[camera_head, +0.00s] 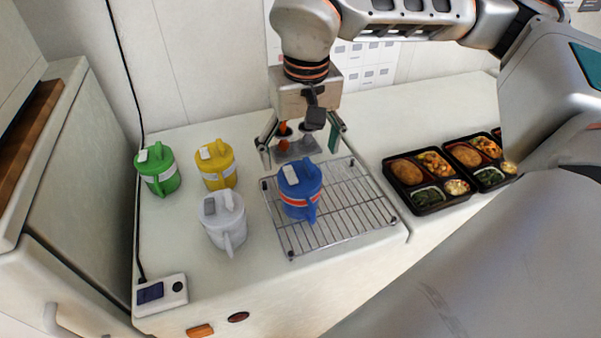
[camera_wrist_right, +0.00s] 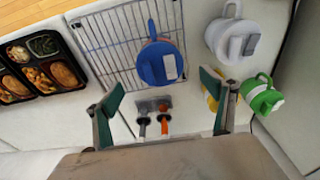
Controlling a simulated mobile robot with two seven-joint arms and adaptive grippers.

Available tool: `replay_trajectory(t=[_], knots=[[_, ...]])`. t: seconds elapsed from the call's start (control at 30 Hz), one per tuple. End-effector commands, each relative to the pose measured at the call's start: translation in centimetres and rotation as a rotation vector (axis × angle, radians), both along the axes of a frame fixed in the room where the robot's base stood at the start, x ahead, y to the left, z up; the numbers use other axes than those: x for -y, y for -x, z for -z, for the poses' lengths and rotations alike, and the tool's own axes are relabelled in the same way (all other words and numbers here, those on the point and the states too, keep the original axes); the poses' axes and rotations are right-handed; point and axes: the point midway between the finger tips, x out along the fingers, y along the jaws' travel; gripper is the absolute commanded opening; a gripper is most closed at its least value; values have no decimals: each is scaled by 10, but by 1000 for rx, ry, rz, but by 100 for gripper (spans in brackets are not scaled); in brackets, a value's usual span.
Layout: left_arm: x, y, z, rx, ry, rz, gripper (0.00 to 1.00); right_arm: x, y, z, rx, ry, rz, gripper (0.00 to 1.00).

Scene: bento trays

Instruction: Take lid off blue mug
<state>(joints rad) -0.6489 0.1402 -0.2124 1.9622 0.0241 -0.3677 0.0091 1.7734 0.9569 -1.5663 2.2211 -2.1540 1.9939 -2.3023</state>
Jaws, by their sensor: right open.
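The blue mug (camera_head: 301,200) stands upright on a wire rack, with its blue lid (camera_head: 299,177) on top. In the right wrist view the lid (camera_wrist_right: 156,62) shows from above, with a grey tab at one side. My right gripper (camera_head: 303,149) is open and empty. It is behind the mug and apart from it in the head view. In the right wrist view its two green-padded fingers (camera_wrist_right: 170,88) are spread wide, with the lid just beyond them. My left gripper is not in view.
The wire rack (camera_head: 349,215) lies on the white counter. A white mug (camera_head: 227,228), a yellow mug (camera_head: 216,164) and a green mug (camera_head: 157,169) stand to its left. Food trays (camera_head: 428,206) lie to its right. A small holder (camera_wrist_right: 150,107) stands behind the rack.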

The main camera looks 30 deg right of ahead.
Motion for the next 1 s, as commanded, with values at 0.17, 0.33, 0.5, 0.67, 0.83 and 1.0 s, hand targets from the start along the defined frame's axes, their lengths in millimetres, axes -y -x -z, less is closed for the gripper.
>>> replay_trajectory(t=[0.17,0.33,0.5,0.67,0.83,1.0], knots=[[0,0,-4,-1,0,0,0,2,-2,25,-5,0,1,83],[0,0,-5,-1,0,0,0,2,-5,43,-1,0,1,83],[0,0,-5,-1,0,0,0,2,-6,47,1,-2,2,83],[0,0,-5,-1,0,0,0,2,-6,47,1,-2,2,73],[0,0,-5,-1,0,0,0,2,-6,47,1,-2,2,44],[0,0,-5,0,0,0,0,2,-6,47,1,-2,2,44]])
